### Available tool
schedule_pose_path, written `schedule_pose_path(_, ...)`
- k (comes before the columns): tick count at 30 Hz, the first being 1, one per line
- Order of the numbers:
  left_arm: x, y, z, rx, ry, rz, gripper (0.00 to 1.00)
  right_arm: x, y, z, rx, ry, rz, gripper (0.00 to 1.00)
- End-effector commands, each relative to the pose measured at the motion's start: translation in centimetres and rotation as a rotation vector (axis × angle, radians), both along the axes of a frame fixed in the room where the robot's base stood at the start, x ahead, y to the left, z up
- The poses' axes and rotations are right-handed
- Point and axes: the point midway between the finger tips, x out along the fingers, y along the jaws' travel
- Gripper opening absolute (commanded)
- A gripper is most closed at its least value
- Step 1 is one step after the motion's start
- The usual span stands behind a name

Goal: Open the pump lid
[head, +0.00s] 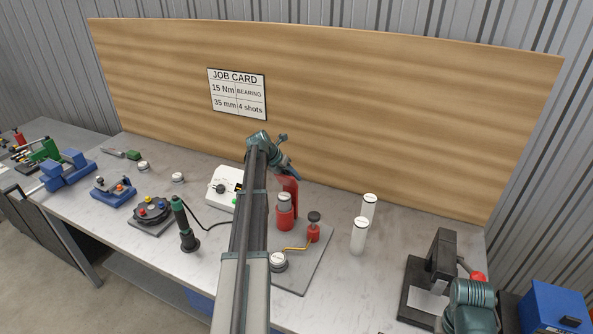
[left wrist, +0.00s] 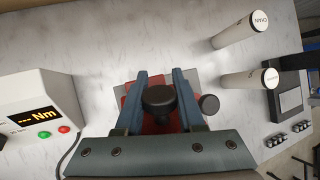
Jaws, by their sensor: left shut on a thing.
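The pump stands on a grey plate (head: 305,262) on the bench, with a red cylinder (head: 285,220) and a pale collar on top. A red lid piece (head: 291,186) stands up behind the collar, tilted, its upper end at my left gripper (head: 287,168). In the left wrist view the two blue fingers of my left gripper (left wrist: 163,100) lie either side of a round black knob (left wrist: 159,97), with red parts behind. The gripper is shut on the pump lid; the exact contact is partly hidden. My right gripper is not in view; only part of my right arm shows.
A red plunger with a black top (head: 314,228) stands right of the pump. Two white cylinders (head: 360,235) stand further right, then a black press (head: 440,255). A white meter box (head: 222,190) and a dark green tool (head: 183,225) are left. My left arm covers the middle bench.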

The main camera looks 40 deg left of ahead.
Motion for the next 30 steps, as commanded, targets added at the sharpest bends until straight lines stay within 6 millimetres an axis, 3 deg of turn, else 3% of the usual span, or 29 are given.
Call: schedule_pose_path(30, 1.3, 0.4, -0.4, -0.089, 0.374, -0.001, 0.0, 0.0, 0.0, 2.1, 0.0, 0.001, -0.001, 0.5)
